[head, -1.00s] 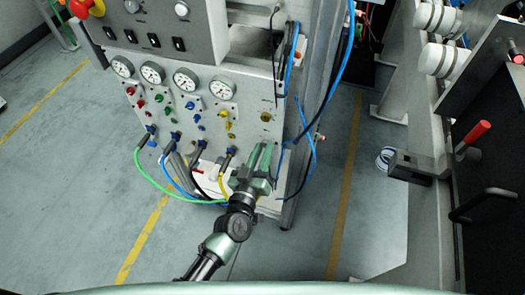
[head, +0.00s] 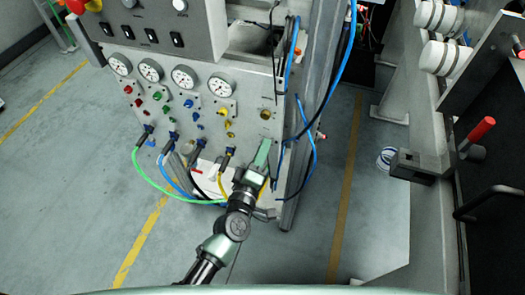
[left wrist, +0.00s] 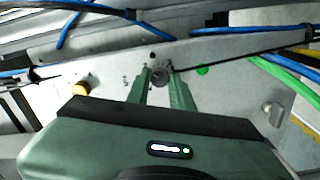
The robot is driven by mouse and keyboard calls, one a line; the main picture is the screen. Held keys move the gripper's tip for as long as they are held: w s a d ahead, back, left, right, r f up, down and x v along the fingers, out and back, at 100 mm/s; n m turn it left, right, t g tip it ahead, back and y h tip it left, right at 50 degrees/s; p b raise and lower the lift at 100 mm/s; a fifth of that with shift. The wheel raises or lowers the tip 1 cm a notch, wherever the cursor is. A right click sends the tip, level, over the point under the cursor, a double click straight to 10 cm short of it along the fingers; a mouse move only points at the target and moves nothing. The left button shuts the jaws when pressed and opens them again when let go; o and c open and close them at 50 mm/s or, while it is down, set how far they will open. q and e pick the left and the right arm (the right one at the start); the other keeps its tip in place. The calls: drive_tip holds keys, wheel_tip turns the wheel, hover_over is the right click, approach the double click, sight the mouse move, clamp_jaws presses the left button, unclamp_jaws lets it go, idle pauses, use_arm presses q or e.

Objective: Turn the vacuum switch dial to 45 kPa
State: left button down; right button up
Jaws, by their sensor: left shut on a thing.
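My left gripper (head: 264,146) is at the lower right of the grey panel (head: 253,88) in the head view. In the left wrist view, its two green fingers (left wrist: 161,76) are shut on a small dark round knob, the vacuum switch dial (left wrist: 160,77), with one finger on each side. In the head view the dial is hidden behind the gripper. Small dark marks show on the plate near the dial, but they are too small to read, so its setting cannot be told. My right gripper is in neither view.
A brass knob (head: 265,114) sits on the panel just above the gripper. Gauges (head: 183,77) and coloured knobs fill the panel to the left. A green hose (head: 152,183) and blue hoses (head: 312,150) hang near the arm.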

use_arm(q)
drive_tip(key=n+b, duration=0.3)
drive_tip(key=n, duration=1)
drive_tip(key=shift+n, duration=0.3)
idle(0.4)
drive_tip(key=c, duration=1.2)
unclamp_jaws()
drive_tip(key=shift+c, duration=0.2)
